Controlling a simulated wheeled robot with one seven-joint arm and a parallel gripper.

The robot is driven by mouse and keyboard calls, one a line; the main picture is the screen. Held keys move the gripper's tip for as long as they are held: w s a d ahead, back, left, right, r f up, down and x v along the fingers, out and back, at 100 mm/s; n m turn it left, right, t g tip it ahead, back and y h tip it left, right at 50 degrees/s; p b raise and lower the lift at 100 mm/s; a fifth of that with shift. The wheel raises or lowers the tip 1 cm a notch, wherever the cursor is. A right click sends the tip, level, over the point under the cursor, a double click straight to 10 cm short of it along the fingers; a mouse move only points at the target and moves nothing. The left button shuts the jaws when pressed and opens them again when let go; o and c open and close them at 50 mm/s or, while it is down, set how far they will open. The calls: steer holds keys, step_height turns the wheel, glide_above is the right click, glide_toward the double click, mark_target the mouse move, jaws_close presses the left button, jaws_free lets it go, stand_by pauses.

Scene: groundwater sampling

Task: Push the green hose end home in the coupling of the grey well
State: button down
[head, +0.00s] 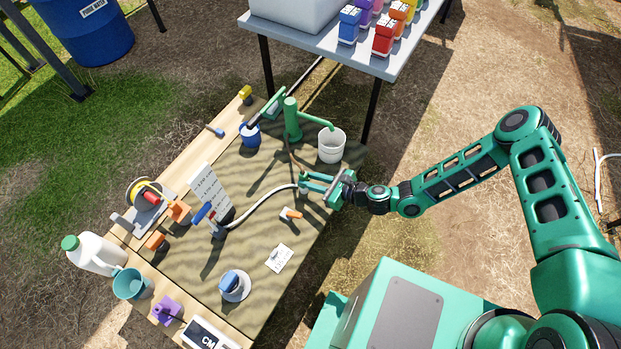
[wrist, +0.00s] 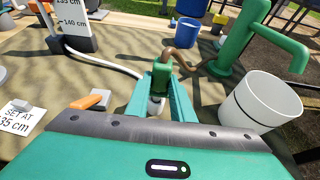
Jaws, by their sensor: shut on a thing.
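My gripper (head: 318,186) is at the right part of the mat-covered table. Its fingers (wrist: 160,105) are closed on a green hose end (wrist: 161,74), with a pale round part low between them. A brown hose (wrist: 183,60) runs from it towards the green pump (head: 291,120). A white hose (head: 262,205) runs from the grey well (head: 219,231), beside the depth board (head: 207,190), to the gripper; it also shows in the wrist view (wrist: 105,63). I cannot tell whether the hose end is seated in a coupling; the fingers hide the joint.
A white bucket (head: 331,145) stands close behind my gripper, under the pump spout. An orange-handled piece (head: 291,213) lies in front of the gripper, near a note card (head: 279,257). A blue-capped piece (head: 235,285) stands at the front.

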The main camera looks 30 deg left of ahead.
steer(key=shift+f, duration=0.8)
steer(key=c, duration=1.5)
jaws_free()
steer(key=shift+o, duration=0.2)
steer(key=w+v, duration=0.1)
steer(key=v, duration=0.9)
steer(key=shift+s+d, duration=0.4)
steer(key=shift+s, duration=0.1)
